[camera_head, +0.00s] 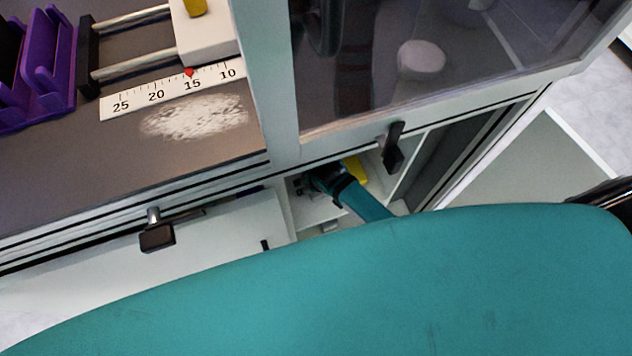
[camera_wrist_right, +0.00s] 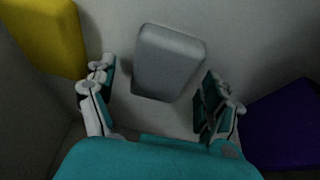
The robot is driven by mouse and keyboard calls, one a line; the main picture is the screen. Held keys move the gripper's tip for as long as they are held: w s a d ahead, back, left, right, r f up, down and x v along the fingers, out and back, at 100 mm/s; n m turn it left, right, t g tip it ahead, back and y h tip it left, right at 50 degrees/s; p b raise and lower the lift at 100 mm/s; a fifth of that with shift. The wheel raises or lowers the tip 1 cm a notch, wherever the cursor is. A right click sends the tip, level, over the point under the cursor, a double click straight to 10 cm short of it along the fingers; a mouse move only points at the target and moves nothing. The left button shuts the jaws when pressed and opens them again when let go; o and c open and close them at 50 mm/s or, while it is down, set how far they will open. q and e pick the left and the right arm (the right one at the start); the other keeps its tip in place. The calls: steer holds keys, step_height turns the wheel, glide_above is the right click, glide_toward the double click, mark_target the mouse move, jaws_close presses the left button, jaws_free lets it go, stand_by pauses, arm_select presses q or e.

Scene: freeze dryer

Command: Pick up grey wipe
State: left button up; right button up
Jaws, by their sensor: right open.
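The grey wipe (camera_wrist_right: 168,62) is a small rounded block in the upper middle of the right wrist view, on a pale surface. My right gripper (camera_wrist_right: 158,78) is open, with one finger on each side of the wipe's near part. I see gaps between the fingers and the wipe, and nothing is held. In the head view my right gripper (camera_head: 312,183) reaches into an open compartment below the worktop. The grey wipe cannot be made out there. My left gripper is in neither view.
A yellow block (camera_wrist_right: 45,35) lies left of the wipe, and a purple one (camera_wrist_right: 285,125) lies to the right. The compartment's walls are close around my arm. Above, white powder (camera_head: 195,117) lies on the worktop by a scale strip (camera_head: 172,91). A glazed door (camera_head: 440,60) stands at right.

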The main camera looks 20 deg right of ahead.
steer(key=shift+f, duration=0.2)
stand_by(0.3)
steer(key=c, duration=0.8)
steer(key=shift+d, duration=0.15)
steer(key=shift+c, duration=1.4)
steer(key=shift+s, duration=0.1)
steer(key=shift+r, duration=0.15)
step_height(320, 180, up, 4)
steer(key=shift+f+p, duration=0.1)
steer(key=shift+p, duration=0.3)
steer(key=s+a+r, duration=0.1)
steer(key=s+a, duration=0.1)
steer(key=s, duration=1.3)
steer(key=shift+s+a+r+p, duration=0.2)
steer(key=shift+s+a+p, duration=0.1)
steer(key=shift+p, duration=0.05)
